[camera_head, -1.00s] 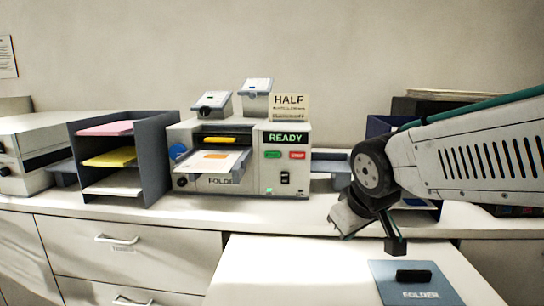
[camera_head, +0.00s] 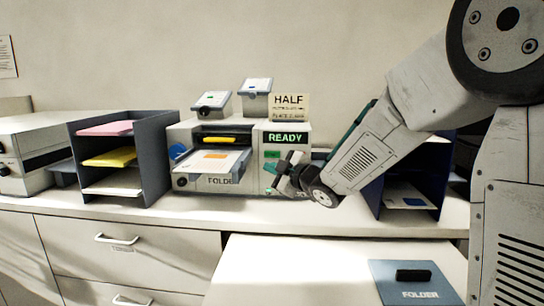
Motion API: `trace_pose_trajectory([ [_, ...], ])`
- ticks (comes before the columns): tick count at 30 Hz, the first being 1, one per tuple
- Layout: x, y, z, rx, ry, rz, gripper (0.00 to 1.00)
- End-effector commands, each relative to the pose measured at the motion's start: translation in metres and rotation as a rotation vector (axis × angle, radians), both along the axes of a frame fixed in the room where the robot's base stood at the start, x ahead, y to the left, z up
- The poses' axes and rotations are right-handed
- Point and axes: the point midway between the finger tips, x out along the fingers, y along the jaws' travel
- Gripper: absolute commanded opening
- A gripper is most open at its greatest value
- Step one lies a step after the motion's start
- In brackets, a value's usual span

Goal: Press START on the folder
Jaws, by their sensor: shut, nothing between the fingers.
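The folder (camera_head: 222,183) is a pale machine on the back counter, with paper on its feed tray (camera_head: 212,161). Its display (camera_head: 285,138) reads READY in green. A green button (camera_head: 271,154) shows below the display; its label is too small to read. The red button beside it is hidden behind my gripper. My gripper (camera_head: 272,180) is shut and empty, in front of the right part of the folder's panel, a little below the green button. I cannot tell whether it touches the panel.
A sorter (camera_head: 155,160) with pink, yellow and white paper stands left of the folder. A dark blue rack (camera_head: 372,192) stands to the right, behind my arm. A blue FOLDER mat (camera_head: 440,290) with a black block (camera_head: 413,275) lies on the front table (camera_head: 300,270).

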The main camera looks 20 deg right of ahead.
Motion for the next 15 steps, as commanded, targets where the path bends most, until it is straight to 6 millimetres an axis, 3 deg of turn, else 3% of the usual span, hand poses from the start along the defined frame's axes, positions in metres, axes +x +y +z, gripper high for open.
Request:
trace_pose_trajectory([
  [8, 0.004, -0.002, 0.0, 0.001, 0.001, -0.002, 0.0],
  [15, 0.029, -0.012, -0.001, 0.001, 0.003, -0.003, 0.0],
])
